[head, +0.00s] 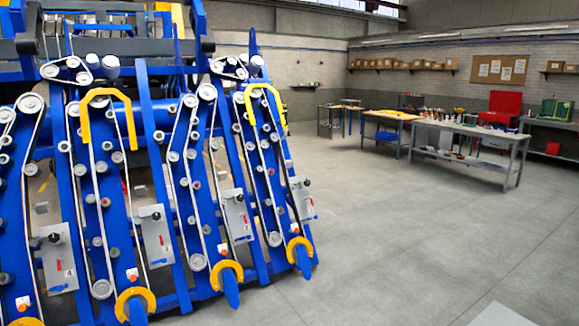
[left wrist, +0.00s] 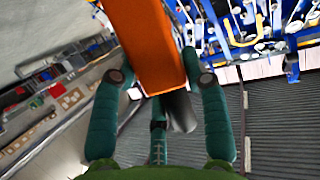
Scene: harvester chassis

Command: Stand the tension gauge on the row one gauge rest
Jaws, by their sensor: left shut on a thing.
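In the left wrist view my left gripper (left wrist: 163,78) has its teal fingers closed around an orange body (left wrist: 145,35), which appears to be the tension gauge. A dark grey cylindrical part (left wrist: 181,111) shows between the fingers below it. The gauge's face is not visible. In the head view neither gripper shows. The blue harvester rows lean at the left, each with a grey plate. The plates marked 4 (head: 58,270) and 3 (head: 155,248) are readable. The rightmost plate (head: 305,208) is partly hidden edge-on, and I cannot make out a gauge rest on it.
Yellow hoops (head: 297,245) and blue pointed tips (head: 231,289) stick out low at the rows' front. Grey floor (head: 400,240) is open to the right. A workbench (head: 465,130) with tools and a red case (head: 503,104) stands at the back right.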

